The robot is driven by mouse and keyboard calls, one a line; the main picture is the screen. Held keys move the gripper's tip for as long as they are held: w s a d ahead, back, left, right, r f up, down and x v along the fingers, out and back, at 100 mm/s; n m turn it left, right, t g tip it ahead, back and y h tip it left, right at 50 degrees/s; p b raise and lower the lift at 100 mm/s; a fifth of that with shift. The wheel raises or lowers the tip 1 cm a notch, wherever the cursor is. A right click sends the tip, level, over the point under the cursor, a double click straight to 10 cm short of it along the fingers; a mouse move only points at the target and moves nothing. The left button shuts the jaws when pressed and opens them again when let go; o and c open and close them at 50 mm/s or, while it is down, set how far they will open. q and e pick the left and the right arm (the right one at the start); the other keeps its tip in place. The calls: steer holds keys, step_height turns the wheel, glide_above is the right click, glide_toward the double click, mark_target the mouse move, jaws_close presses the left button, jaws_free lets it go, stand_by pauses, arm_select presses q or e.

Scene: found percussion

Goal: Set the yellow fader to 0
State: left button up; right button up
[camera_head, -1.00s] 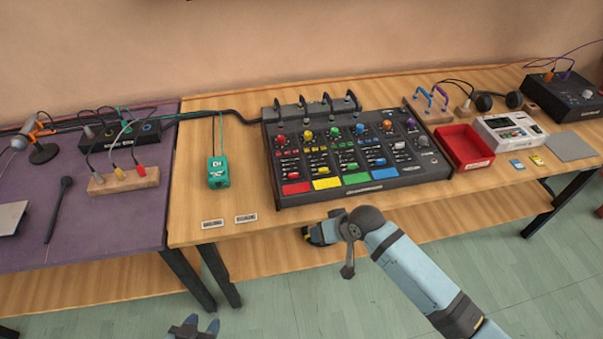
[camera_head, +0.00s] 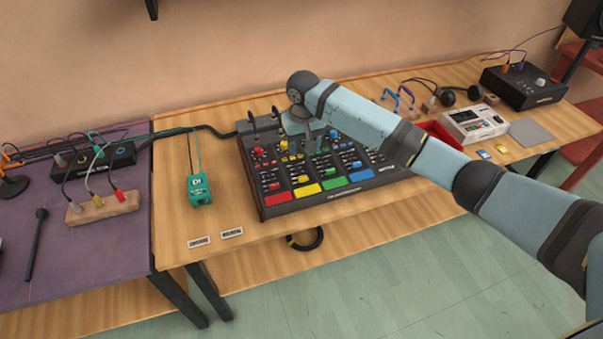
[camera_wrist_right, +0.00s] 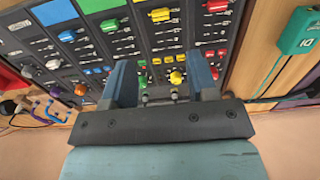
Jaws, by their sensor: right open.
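The yellow fader (camera_head: 303,180) is a small yellow cap on the dark mixer (camera_head: 262,207), just above the yellow pad (camera_head: 307,190). In the right wrist view the fader cap (camera_wrist_right: 160,14) shows near the top edge, ahead of the fingers and apart from them. My right gripper (camera_wrist_right: 163,75) is open over the mixer, its two blue fingers on either side of the yellow knob (camera_wrist_right: 177,77). I cannot tell whether they touch anything. In the head view my right gripper (camera_head: 314,144) is partly hidden by my wrist. My left gripper is out of view.
Red (camera_wrist_right: 217,5), green (camera_wrist_right: 110,25) and blue (camera_wrist_right: 67,36) fader caps sit in neighbouring columns. A teal box (camera_head: 200,190) stands left of the mixer, and a red tray (camera_head: 437,130) lies right, partly behind my arm. The table front left of the mixer is mostly clear.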

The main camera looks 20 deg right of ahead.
mark_target(303, 177)
step_height(303, 177, down, 12)
steer(key=shift+r, duration=0.2)
steer(key=shift+c, duration=0.2)
